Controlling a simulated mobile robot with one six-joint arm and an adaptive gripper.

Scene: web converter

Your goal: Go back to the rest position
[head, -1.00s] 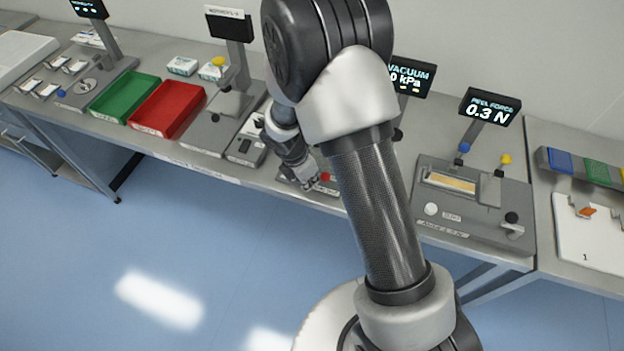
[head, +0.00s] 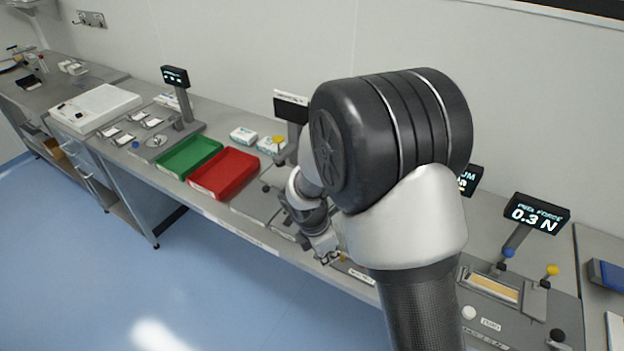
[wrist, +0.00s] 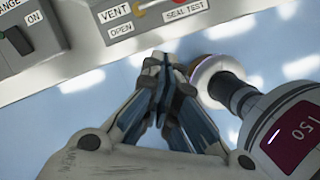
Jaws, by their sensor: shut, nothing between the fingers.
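My gripper (wrist: 160,75) is shut and empty in the wrist view, its fingertips together over the blue floor just off the bench's front edge. In the head view my gripper (head: 338,257) shows small near the bench front, below my large arm joint. The wrist view shows a panel (wrist: 125,30) with VENT, OPEN and SEAL TEST labels just beyond the fingertips. I cannot tell whether the fingers touch anything, but they appear apart from the panel. A round-ended part (wrist: 212,72) beside the fingers shows next to a small display reading 150.
The long bench (head: 245,232) carries a green tray (head: 188,157), a red tray (head: 224,173) and several stations. The peel force station (head: 490,295) with its display (head: 537,213) stands right of my arm. The blue floor (head: 90,270) in front is clear.

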